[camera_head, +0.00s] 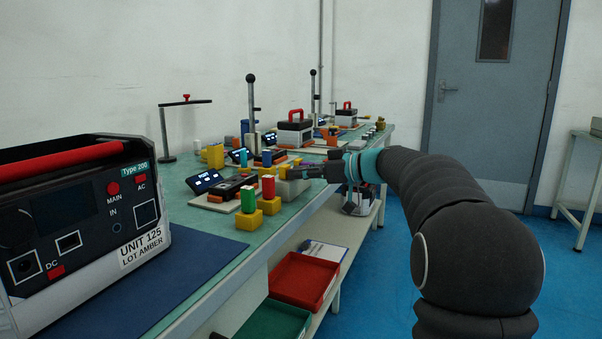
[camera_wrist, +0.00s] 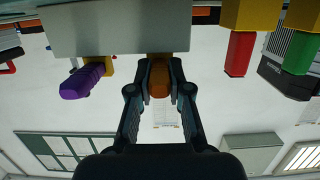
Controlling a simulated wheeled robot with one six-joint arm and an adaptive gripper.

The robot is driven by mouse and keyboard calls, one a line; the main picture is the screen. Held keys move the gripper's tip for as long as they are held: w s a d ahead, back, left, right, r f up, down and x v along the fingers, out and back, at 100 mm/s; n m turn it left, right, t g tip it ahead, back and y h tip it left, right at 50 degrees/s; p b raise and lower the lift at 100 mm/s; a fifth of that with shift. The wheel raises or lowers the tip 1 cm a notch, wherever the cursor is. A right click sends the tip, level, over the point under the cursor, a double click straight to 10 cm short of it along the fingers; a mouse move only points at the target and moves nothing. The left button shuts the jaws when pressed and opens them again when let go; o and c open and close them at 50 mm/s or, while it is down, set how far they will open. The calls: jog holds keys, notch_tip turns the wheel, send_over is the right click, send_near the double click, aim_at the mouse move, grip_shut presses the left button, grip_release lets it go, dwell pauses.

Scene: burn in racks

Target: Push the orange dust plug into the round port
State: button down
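In the wrist view an orange dust plug (camera_wrist: 159,82) sits between my fingertips (camera_wrist: 160,78). Both fingers appear to touch its sides, so my gripper looks shut on it. The plug is beside a grey block (camera_wrist: 110,30), and I cannot tell whether it still rests in a holder. In the head view my gripper (camera_head: 290,173) is over the bench, far from the unit, and the plug cannot be made out. The unit marked UNIT 125 (camera_head: 90,215) stands at the near left.
A purple plug (camera_wrist: 82,82) is beside the orange one. Green (camera_head: 248,199) and red (camera_head: 268,187) pieces stand in yellow bases on the bench. A post with an arm (camera_head: 168,130) stands behind. Red (camera_head: 303,280) and green (camera_head: 273,322) trays lie below. A blue mat (camera_head: 175,290) fronts the unit.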

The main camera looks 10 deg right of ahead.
jog(key=c, duration=1.7)
grip_release()
grip_shut()
jog(key=shift+s+d+b, duration=0.4)
jog(key=shift+d+b, duration=0.25)
jog(key=shift+b, duration=0.1)
jog(key=shift+b+v, duration=0.6)
jog(key=shift+v, duration=0.4)
jog(key=shift+f, duration=0.2)
